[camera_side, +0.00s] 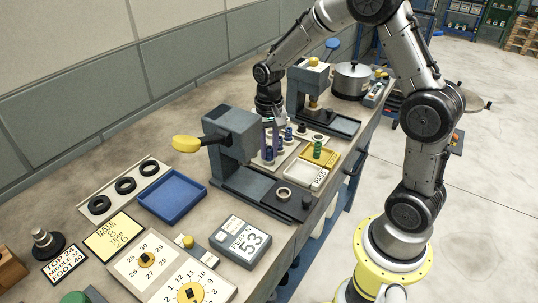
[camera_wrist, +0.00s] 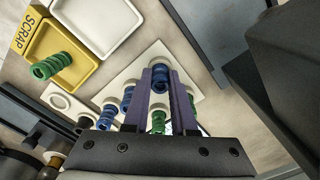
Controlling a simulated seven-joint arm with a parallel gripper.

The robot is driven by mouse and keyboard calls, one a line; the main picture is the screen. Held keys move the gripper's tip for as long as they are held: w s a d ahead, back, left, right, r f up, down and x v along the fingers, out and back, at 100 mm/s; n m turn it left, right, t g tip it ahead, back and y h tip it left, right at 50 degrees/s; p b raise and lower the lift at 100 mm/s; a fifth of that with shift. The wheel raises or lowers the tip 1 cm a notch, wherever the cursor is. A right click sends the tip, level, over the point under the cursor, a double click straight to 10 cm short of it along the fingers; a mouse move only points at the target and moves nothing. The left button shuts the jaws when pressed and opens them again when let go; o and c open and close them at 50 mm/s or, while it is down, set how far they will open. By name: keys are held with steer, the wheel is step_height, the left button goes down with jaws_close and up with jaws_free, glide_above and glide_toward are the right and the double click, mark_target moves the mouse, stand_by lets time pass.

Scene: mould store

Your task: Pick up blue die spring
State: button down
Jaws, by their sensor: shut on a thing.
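My gripper (camera_wrist: 161,76) is shut on a blue die spring (camera_wrist: 160,80), which shows between the two purple fingertips in the wrist view. In the side view my gripper (camera_side: 273,143) points down over the pale spring board, beside the grey press. I cannot tell whether the held spring is clear of the board (camera_wrist: 196,100). Other blue springs (camera_wrist: 106,115) stand on the board to the left of the fingers. A green spring (camera_wrist: 158,122) shows between the fingers, nearer the wrist.
A yellow SCRAP tray (camera_wrist: 80,72) holds a green spring (camera_wrist: 50,66). A white tray (camera_wrist: 98,22) lies beside it; it reads PASS in the side view (camera_side: 319,178). The grey press (camera_side: 231,140) stands close to my gripper. A blue tray (camera_side: 172,197) is at left.

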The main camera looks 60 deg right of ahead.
mark_target(269, 147)
stand_by(0.3)
steer(key=shift+r, duration=0.45)
step_height(269, 147, up, 2)
steer(key=shift+r, duration=0.1)
steer(key=s+a+r, duration=0.2)
steer(key=s+r, duration=1.1)
steer(key=shift+s+a, duration=0.3)
steer(key=shift+s, duration=0.05)
